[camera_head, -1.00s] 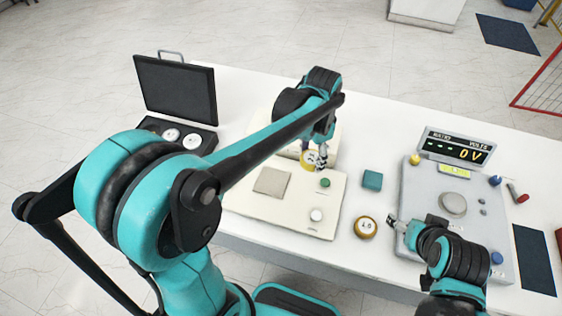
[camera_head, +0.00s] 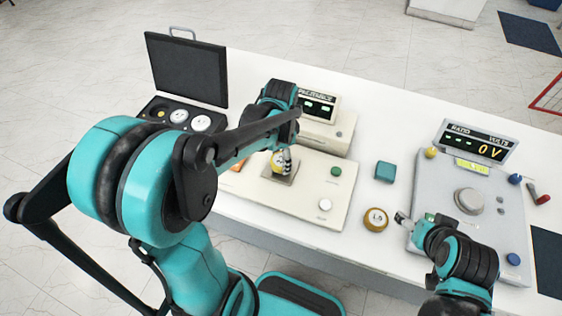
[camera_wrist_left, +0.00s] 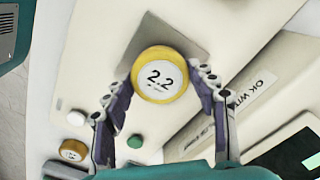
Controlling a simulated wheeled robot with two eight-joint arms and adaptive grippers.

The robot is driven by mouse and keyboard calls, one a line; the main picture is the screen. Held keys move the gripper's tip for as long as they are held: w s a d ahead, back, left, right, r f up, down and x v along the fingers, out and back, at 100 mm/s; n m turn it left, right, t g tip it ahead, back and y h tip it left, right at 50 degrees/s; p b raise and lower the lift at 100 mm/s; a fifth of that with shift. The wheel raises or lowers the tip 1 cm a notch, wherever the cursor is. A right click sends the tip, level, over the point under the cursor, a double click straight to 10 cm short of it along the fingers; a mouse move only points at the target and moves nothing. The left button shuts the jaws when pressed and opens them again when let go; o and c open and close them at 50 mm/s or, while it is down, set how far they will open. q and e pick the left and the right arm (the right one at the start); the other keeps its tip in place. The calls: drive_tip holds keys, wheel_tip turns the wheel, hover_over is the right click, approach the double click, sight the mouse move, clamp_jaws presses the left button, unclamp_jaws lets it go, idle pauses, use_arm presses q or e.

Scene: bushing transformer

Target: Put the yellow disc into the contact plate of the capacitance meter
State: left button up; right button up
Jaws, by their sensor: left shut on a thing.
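The yellow disc (camera_head: 277,163) has a white face, and its "2.2" label is readable in the left wrist view (camera_wrist_left: 160,74). My left gripper (camera_head: 285,160) is shut on it, with a finger on either side. The disc is over the square grey contact plate (camera_head: 269,177) of the cream capacitance meter (camera_head: 315,183). In the left wrist view it overlaps the near part of the plate (camera_wrist_left: 180,25); I cannot tell whether it touches. My right gripper (camera_head: 402,218) is near the front edge of the grey voltage device; its jaws are too small to judge.
Another yellow disc (camera_head: 375,219) lies on the table right of the meter. A teal block (camera_head: 385,172) stands behind it. The voltage device (camera_head: 485,205) is at right. An open black case (camera_head: 187,75) with discs is at left. The meter's display box (camera_head: 325,122) stands behind the plate.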

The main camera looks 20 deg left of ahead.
use_arm(q)
drive_tip(key=shift+f, duration=0.7)
drive_tip(key=shift+f, duration=0.15)
drive_tip(key=o, duration=1.4)
wheel_tip(320, 180, up, 11)
drive_tip(key=p, duration=0.4)
drive_tip(key=n+t, duration=0.7)
drive_tip(key=n, duration=0.1)
approach(281, 160)
drive_tip(key=s+d+r, duration=0.3)
drive_tip(key=d+r, duration=0.1)
drive_tip(key=shift+a, duration=0.25)
